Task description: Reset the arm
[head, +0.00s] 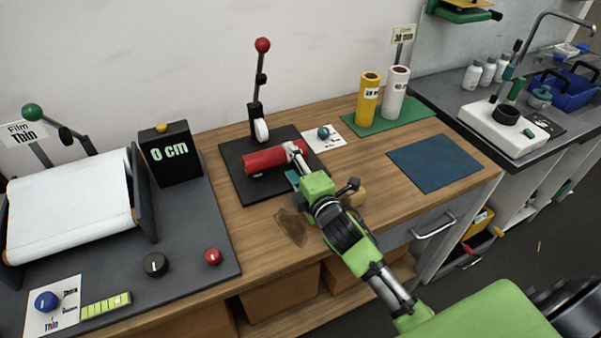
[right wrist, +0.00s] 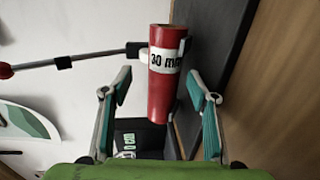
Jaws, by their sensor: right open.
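My right gripper (head: 296,168) is open at the right end of a red roll (head: 265,160) on the black press plate (head: 240,186). In the right wrist view, the roll (right wrist: 163,88) is labelled "30 mm" and shows between the two spread teal fingers (right wrist: 160,88), with a gap on each side. How far the fingertips are from it in depth is hard to tell. My green right arm reaches in from the lower right. The left gripper is not in view.
A lever with a red knob (head: 262,45) rises behind the plate. Yellow (head: 368,98) and white (head: 394,95) rolls stand on a green mat (head: 408,122). A blue mat (head: 434,162) lies bare at right. A "0 cm" display (head: 170,153) stands beside a film roll (head: 70,212) at left.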

